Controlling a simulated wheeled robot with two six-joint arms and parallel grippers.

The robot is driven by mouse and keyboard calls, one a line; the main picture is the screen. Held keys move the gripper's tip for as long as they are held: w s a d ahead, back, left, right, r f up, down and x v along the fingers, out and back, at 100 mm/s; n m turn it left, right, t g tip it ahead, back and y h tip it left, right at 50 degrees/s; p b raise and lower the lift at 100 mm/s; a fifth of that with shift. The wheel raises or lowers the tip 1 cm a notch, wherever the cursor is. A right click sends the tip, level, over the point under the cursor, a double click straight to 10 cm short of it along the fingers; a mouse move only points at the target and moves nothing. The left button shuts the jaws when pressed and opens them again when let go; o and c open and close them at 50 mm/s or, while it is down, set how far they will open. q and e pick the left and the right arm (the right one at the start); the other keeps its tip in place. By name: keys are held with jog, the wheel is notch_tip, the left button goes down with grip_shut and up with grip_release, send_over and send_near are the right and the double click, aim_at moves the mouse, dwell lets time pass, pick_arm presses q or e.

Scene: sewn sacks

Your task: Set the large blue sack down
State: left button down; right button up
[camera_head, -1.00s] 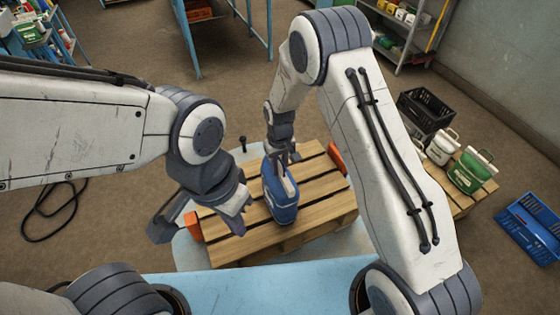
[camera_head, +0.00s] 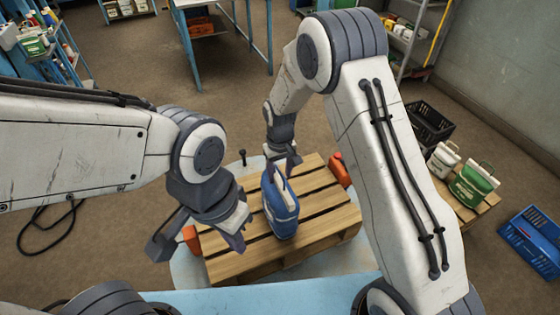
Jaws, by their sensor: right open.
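The large blue sack (camera_head: 281,216) with a pale top and handle stands upright on the wooden pallet (camera_head: 330,225). My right gripper (camera_head: 282,172) is directly above and behind the sack's top, fingers pointing down at the handle. It is open; whether a finger touches the handle I cannot tell. My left gripper (camera_head: 199,244) is open and empty, to the left of the sack and over the pallet's left edge, apart from the sack.
Orange blocks (camera_head: 339,170) sit at the pallet's sides. At right, green-and-white sacks (camera_head: 473,187) stand on another wooden platform, near a black crate (camera_head: 428,125) and a blue crate (camera_head: 534,238). Shelves (camera_head: 45,50) stand at the back left. Open floor lies behind the pallet.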

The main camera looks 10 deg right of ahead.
notch_tip(320, 180, up, 9)
jog(key=shift+s+f+b, duration=0.1)
jog(key=shift+f+b, duration=0.1)
jog(key=shift+b, duration=0.75)
jog(key=s+a+r+n, duration=0.15)
jog(key=s+r, duration=0.25)
jog(key=s, duration=0.5)
jog(key=s+a+r+n, duration=0.15)
jog(key=s+r, duration=0.25)
jog(key=s, duration=0.5)
jog(key=s+d+y, duration=0.1)
jog(key=s+d, duration=0.1)
jog(key=s, duration=0.9)
jog(key=shift+d+n, duration=0.25)
jog(key=shift+n, duration=0.05)
jog(key=shift+w, duration=0.1)
